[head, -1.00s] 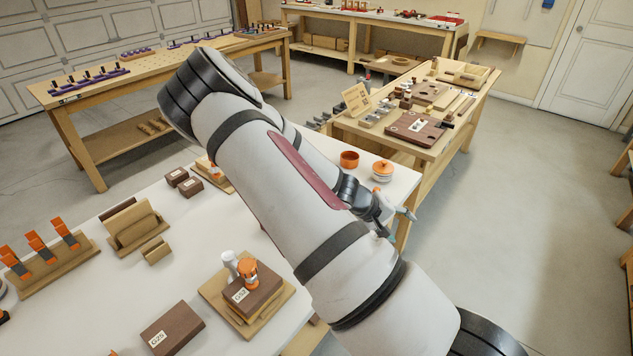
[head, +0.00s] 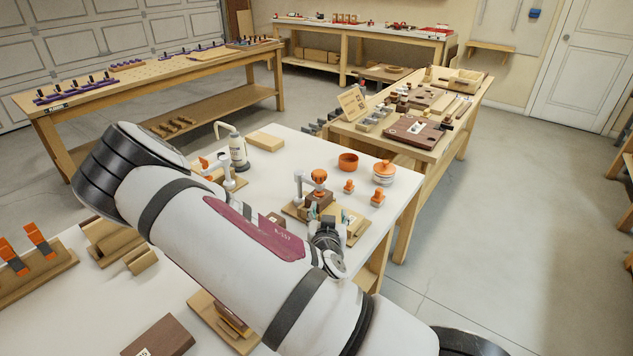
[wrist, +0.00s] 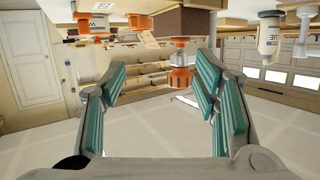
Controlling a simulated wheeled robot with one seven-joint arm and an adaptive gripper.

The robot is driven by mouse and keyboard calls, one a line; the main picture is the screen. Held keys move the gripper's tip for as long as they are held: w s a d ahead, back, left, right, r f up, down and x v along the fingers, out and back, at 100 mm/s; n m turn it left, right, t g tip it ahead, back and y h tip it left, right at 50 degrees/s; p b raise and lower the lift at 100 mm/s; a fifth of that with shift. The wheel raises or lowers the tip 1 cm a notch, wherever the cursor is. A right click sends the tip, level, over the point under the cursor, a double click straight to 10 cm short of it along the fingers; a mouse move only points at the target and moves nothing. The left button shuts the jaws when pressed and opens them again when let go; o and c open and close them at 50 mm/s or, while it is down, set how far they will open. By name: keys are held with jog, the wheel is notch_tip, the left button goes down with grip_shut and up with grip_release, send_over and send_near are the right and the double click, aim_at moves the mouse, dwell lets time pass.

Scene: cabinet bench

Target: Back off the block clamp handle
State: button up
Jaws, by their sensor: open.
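The block clamp stands on a wooden base in the head view, with a white post (head: 298,187), a dark block (head: 318,199) and an orange handle (head: 319,176) on top. The wrist view is upside down; the orange handle (wrist: 181,78) shows there below the brown block (wrist: 182,22). My gripper (wrist: 162,72) is open and empty, its teal pads apart. The handle appears between the pads in that picture, nearer the right one, but looks farther off, with no visible contact. In the head view my gripper (head: 332,220) is beside the clamp, partly hidden by my arm.
An orange cup (head: 348,162), a lidded orange-and-white jar (head: 383,173) and small orange pieces (head: 377,197) stand right. My arm hides much of the near bench.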

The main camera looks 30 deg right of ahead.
aim_at(320, 179)
jog(key=w+d+r+t+b, duration=0.1)
jog(key=w+b, duration=0.1)
jog(key=w, duration=0.2)
jog(key=w+d+r+n+t+b, duration=0.1)
jog(key=w+d+b, duration=0.1)
jog(key=w+b, duration=0.1)
jog(key=w+d+r+n+t+b, duration=0.1)
jog(key=w+d+b, duration=0.1)
jog(key=w, duration=0.3)
jog(key=shift+w+d+r+t, duration=0.15)
jog(key=shift+d+t, duration=0.05)
jog(key=shift+t, duration=0.1)
dwell(0.3)
